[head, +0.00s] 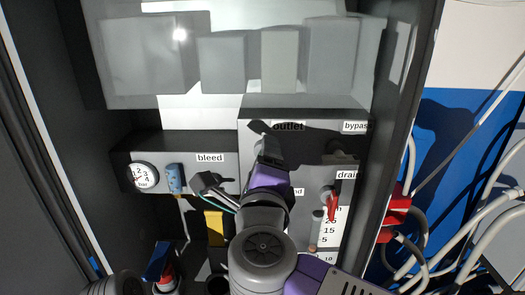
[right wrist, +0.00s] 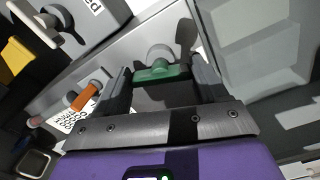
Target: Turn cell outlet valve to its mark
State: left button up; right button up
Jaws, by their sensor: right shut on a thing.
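The outlet label (head: 288,126) is at the top of the light grey valve panel (head: 310,136) in the head view. My right gripper (head: 262,135) is just below it and covers the valve there. In the right wrist view a green valve handle (right wrist: 163,73) on a grey round hub (right wrist: 161,54) sits between the fingers of my right gripper (right wrist: 163,80). The gripper is shut on this handle. The handle lies nearly crosswise between the fingers. I cannot make out the mark.
Beside the panel are the bleed valve (head: 205,183), a blue handle (head: 175,178) and a gauge (head: 143,177). A red handle (head: 332,203) is under the drain label. An orange handle (right wrist: 85,97) is left of the fingers. Cabinet walls close in both sides; red connectors (head: 397,208) hang at right.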

jog(key=shift+n+p, duration=1.4)
jog(key=shift+n, duration=0.6)
jog(key=o, duration=1.1)
jog(key=shift+c, duration=0.2)
jog(key=s+b, duration=0.1)
jog(key=s, duration=0.6)
jog(key=shift+s, duration=0.3)
jog(key=shift+f, duration=0.1)
